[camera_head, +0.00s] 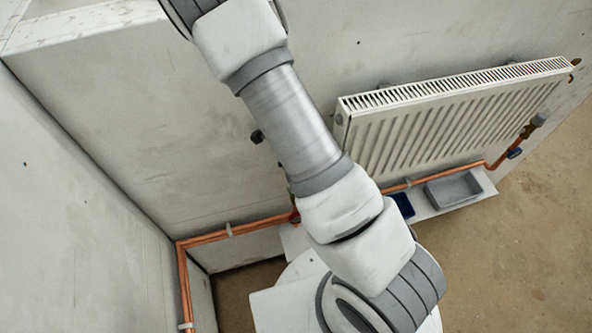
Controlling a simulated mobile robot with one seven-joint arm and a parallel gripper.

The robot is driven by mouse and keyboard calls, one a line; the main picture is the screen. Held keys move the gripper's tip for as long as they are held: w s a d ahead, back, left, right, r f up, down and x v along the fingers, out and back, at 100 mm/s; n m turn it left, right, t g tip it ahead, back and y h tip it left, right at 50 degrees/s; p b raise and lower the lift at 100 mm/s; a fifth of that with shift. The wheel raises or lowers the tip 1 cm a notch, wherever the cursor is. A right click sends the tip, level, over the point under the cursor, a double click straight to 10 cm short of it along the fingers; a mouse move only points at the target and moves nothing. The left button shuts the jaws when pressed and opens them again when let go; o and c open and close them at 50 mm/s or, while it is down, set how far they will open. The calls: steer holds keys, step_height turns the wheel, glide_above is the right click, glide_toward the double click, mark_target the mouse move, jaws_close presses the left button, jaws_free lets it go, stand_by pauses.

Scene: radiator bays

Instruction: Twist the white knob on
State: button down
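A white ribbed radiator (435,125) hangs on the wall at the right. My arm crosses the middle of the view and hides the wall and pipe by the radiator's lower left end. My gripper is out of view, as the arm leaves the picture at the top.
A copper pipe (205,238) runs low along the wall and turns down at the left corner. A grey tray (453,190) and a dark blue object (403,204) sit on a pale board below the radiator. Brown floor (540,230) is clear at the right.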

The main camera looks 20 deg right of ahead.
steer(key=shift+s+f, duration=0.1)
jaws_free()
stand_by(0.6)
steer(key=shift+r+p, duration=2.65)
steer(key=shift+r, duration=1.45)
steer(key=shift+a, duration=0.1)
